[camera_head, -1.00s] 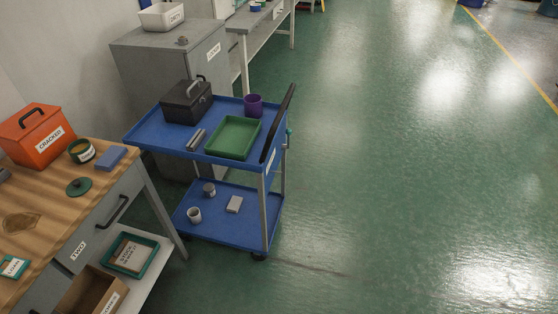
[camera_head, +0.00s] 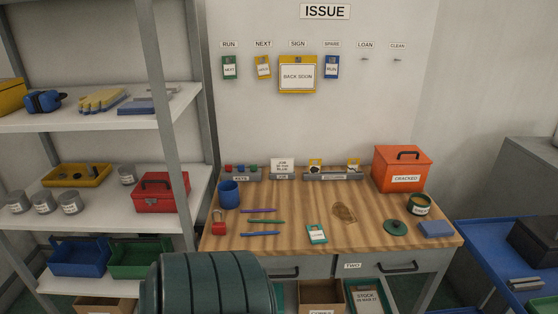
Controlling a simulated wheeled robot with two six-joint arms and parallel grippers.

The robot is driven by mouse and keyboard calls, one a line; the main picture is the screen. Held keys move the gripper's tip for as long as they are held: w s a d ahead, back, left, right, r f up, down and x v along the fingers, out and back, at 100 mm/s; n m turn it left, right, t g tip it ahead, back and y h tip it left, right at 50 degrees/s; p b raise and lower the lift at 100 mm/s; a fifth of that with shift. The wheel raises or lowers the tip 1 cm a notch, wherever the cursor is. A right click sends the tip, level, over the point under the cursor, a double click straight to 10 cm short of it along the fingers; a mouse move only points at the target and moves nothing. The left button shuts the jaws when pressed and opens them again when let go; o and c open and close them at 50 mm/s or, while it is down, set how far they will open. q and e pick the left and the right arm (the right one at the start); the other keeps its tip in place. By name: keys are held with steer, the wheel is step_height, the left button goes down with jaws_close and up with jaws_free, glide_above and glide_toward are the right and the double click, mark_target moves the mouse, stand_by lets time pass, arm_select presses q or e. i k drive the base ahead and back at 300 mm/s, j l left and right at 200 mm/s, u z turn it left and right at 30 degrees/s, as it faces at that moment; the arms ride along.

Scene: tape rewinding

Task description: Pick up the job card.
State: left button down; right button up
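A small card with a teal border (camera_head: 317,234) lies flat on the wooden bench top (camera_head: 290,210), near its front edge; its print is too small to read. A white card reading "JOB" and more small print (camera_head: 282,166) stands at the back of the bench, on a grey holder. I cannot tell for sure which of these is the job card. More tags hang on the wall: a green one (camera_head: 229,67) under RUN, a yellow one (camera_head: 263,67) under NEXT and a blue one (camera_head: 332,67) under SPARE. Neither of my grippers shows.
A large dark green ribbed drum (camera_head: 210,285) stands in front of the bench at left. Pens, a red padlock (camera_head: 219,222), a blue cup (camera_head: 229,193), a green lid (camera_head: 395,227) and an orange box (camera_head: 402,169) are on the bench. Shelves stand left, a blue cart (camera_head: 480,234) right.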

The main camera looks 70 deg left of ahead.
mark_target(278, 165)
steer(key=u, duration=2.15)
